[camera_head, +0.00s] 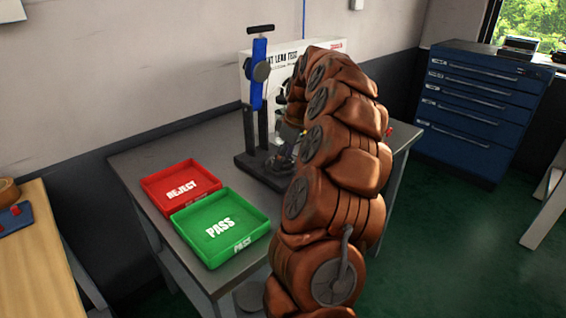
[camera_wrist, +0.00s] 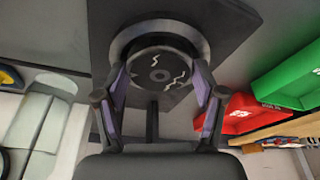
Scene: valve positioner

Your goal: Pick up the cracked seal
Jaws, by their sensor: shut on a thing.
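The cracked seal (camera_wrist: 157,76) is a dark disc with pale jagged crack lines and a small ring mark at its centre. In the wrist view it sits at or over the round grey seat (camera_wrist: 199,42) of the test fixture; whether it is lifted clear I cannot tell. My gripper (camera_wrist: 160,68) has one finger on each side of the disc and is shut on it. In the head view the seal is hidden, and my arm covers much of the fixture.
The leak test stand (camera_head: 259,75) with its blue upright is on the grey table (camera_head: 145,165). A red REJECT tray (camera_head: 181,187) and a green PASS tray (camera_head: 220,226) lie left of it. A blue drawer cabinet (camera_head: 475,110) stands at the back right.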

